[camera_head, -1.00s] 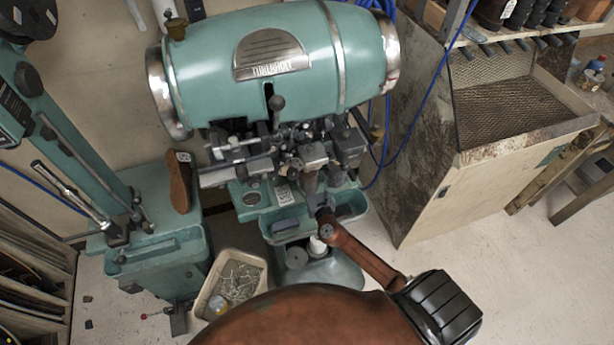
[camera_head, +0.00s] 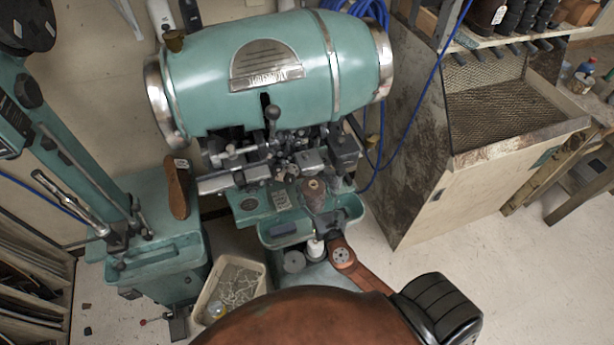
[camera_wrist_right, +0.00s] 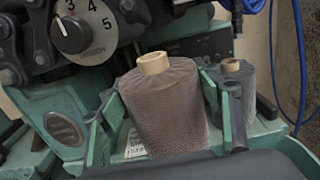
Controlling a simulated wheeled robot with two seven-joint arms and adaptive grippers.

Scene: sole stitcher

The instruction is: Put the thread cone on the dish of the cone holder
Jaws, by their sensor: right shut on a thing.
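A mauve-brown thread cone (camera_head: 314,197) with a pale top is over the machine's front tray in the head view. In the right wrist view the cone (camera_wrist_right: 165,112) stands large and nearly upright. My right gripper (camera_head: 322,218) is shut on its lower part. The dark edge of the gripper (camera_wrist_right: 215,166) hides the cone's base in the wrist view. A second, similar cone (camera_wrist_right: 236,88) stands behind it to the right. A grey round disc (camera_head: 293,261) sits low below the tray, but I cannot tell whether it is the holder's dish. My left gripper is not in view.
The teal stitching machine (camera_head: 260,75) rises behind the cone. Its tray (camera_head: 275,236) has raised walls close to the cone. A white spool (camera_head: 316,248) stands below, and a bin (camera_head: 214,296) stands on the left. The floor at right (camera_head: 480,255) is clear.

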